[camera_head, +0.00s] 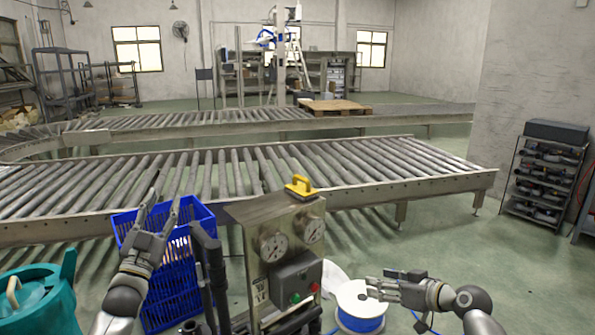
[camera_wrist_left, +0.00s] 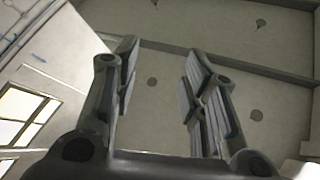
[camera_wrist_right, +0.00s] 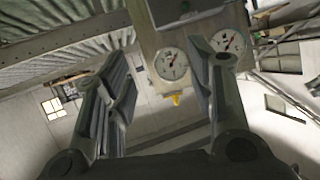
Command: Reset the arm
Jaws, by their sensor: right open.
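My left gripper (camera_head: 163,205) points up in front of the blue crate (camera_head: 178,290) in the head view. Its two fingers stand apart and nothing is between them in the left wrist view (camera_wrist_left: 160,90). My right gripper (camera_head: 374,284) is at the lower middle right, pointing left toward the gauge panel (camera_head: 270,245). In the right wrist view its fingers (camera_wrist_right: 165,85) are apart and empty, with the gauge panel's dials beyond them.
A roller conveyor (camera_head: 330,165) runs across behind the panel, which has a yellow handle (camera_head: 300,186) on top. A white and blue spool (camera_head: 359,308) is below the right gripper. A teal can (camera_head: 45,300) is at lower left.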

